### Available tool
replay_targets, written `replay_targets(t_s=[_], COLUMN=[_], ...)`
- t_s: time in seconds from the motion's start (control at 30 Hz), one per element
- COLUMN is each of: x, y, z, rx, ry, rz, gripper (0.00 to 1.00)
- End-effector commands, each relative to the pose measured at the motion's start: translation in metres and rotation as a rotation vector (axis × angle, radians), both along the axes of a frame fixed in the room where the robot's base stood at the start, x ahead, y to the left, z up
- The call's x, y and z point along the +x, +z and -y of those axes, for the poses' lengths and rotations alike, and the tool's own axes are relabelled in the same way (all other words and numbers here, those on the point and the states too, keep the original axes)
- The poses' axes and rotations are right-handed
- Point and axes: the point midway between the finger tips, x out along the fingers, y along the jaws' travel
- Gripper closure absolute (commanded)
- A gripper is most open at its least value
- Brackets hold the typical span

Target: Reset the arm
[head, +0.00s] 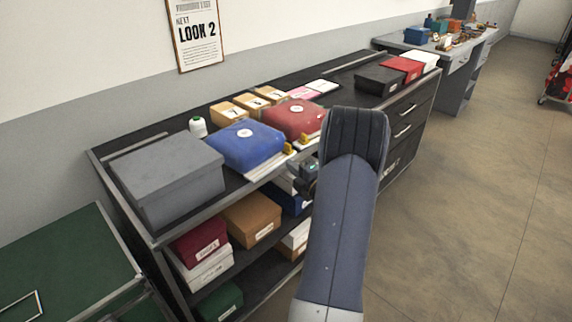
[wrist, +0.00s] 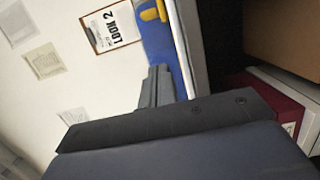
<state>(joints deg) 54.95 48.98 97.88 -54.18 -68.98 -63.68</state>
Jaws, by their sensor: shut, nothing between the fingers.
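My arm rises from the bottom of the head view and bends over the front edge of the shelf unit. My gripper (head: 306,174) shows only partly there, left of my arm, near the front edge of the top shelf. In the wrist view my gripper (wrist: 158,72) has its grey fingers together with nothing between them. The blue box (head: 244,144) is just left of my gripper in the head view; it also shows beyond the fingers in the wrist view (wrist: 155,40). I cannot tell how wide the gap between them is.
The black shelf unit (head: 111,156) holds a grey box (head: 167,178), a red box (head: 293,117), a white spool (head: 198,127) and tan boxes. More boxes fill the lower shelves. A green-topped table (head: 70,250) stands at left. The floor (head: 470,200) at right is clear.

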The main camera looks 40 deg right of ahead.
Motion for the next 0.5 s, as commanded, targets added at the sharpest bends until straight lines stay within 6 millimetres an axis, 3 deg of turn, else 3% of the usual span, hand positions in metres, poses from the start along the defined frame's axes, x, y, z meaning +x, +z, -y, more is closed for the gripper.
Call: replay_targets(t_s=[0.2, 0.5], x=[-0.032, -0.039], y=[0.000, 0.001], z=[-0.002, -0.004], rx=[0.000, 0.000], ry=[-0.002, 0.001], rz=[0.000, 0.001], gripper=[1.00, 1.00])
